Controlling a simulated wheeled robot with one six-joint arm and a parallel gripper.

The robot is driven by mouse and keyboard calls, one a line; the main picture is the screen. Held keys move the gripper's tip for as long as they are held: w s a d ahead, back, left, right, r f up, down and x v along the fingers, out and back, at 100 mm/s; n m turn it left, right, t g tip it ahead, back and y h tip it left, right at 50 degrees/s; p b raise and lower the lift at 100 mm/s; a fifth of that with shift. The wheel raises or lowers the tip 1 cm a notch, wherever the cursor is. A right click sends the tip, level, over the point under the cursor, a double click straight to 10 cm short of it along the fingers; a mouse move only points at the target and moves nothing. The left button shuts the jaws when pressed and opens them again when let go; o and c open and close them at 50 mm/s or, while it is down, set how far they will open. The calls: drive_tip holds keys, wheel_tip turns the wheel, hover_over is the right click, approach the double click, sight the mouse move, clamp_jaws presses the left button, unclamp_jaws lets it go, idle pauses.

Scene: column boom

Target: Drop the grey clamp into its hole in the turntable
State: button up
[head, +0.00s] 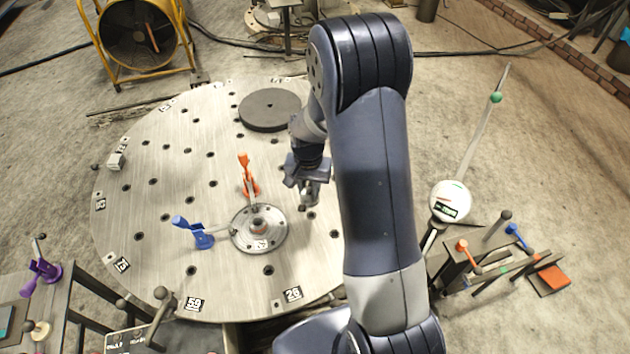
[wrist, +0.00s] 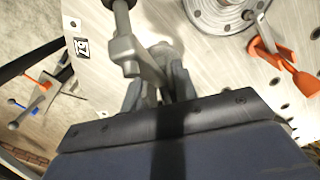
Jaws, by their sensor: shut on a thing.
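My gripper (head: 307,180) is over the right part of the round metal turntable (head: 160,235). In the wrist view my gripper (wrist: 158,88) is shut on the grey clamp (wrist: 125,48), which has a dark round end at the top edge. In the head view the grey clamp (head: 308,196) shows small below the jaws. It appears to be above the plate; the gap is hard to judge. The turntable has several dark holes; which one is the clamp's I cannot tell. My arm hides the plate's right side.
An orange clamp (head: 248,178) and a blue clamp (head: 195,234) stand by the central hub (head: 270,240). A dark disc (head: 270,109) lies at the plate's back. A side stand (head: 462,262) with tools is at right, a purple clamp (head: 42,272) at left.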

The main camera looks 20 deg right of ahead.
drive_tip(key=m, duration=0.2)
drive_tip(key=w+m, duration=0.1)
drive_tip(key=m, duration=0.1)
drive_tip(key=shift+d+f, duration=0.1)
drive_tip(key=shift+d, duration=0.25)
drive_tip(key=m, duration=0.3)
drive_tip(key=shift+w+f+b, duration=0.1)
drive_tip(key=shift+w+b, duration=0.2)
drive_tip(key=shift+b, duration=0.05)
drive_tip(key=m, duration=0.4)
drive_tip(key=shift+w+f+m, duration=0.1)
drive_tip(key=shift+w+m, duration=0.2)
drive_tip(key=shift+w, duration=0.05)
drive_tip(key=shift+f+b, duration=2.25)
drive_tip(key=shift+f, duration=1.15)
drive_tip(key=shift+r, duration=0.3)
drive_tip(key=shift+f+b, duration=0.25)
drive_tip(key=shift+b, duration=0.05)
drive_tip(key=shift+f+b, duration=1.7)
drive_tip(key=shift+f, duration=0.35)
